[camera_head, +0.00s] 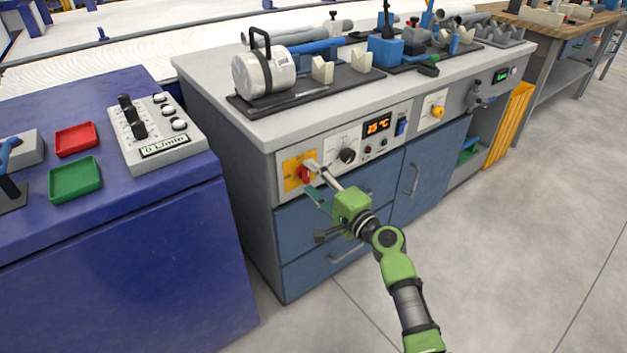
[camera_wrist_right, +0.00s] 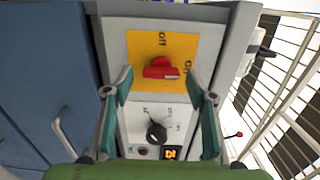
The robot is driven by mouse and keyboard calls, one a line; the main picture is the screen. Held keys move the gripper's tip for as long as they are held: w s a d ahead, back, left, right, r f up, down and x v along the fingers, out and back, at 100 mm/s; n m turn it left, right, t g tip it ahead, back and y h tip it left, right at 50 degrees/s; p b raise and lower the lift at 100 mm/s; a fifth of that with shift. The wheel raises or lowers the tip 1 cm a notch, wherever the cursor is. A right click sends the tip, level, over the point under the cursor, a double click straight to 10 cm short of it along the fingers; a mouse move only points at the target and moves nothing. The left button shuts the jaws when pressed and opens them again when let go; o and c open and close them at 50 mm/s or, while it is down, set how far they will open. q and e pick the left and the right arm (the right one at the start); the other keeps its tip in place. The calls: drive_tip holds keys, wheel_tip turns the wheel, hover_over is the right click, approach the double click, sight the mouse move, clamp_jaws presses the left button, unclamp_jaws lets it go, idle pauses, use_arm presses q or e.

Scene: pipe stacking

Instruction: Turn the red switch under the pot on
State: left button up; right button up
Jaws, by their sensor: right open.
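The red switch (camera_head: 304,175) sits on a yellow plate (camera_head: 291,181) at the left end of the grey cabinet's front panel. In the right wrist view the switch (camera_wrist_right: 160,68) lies crosswise on its yellow plate, with small dark labels at the top and right. A silver pot-like drum (camera_head: 263,75) with a black handle stands on the bench above it. My right gripper (camera_head: 316,178) is open in front of the panel. In the wrist view its fingers (camera_wrist_right: 160,85) stand either side of the switch, with gaps; contact is not visible. My left gripper is out of view.
A black knob (camera_head: 347,156) and an orange display (camera_head: 377,125) are beside the switch. Blue drawers (camera_head: 325,253) with handles are below. A blue table (camera_head: 120,260) with trays and a switch box stands at left. The floor at right is clear.

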drive_tip(key=v, duration=1.2)
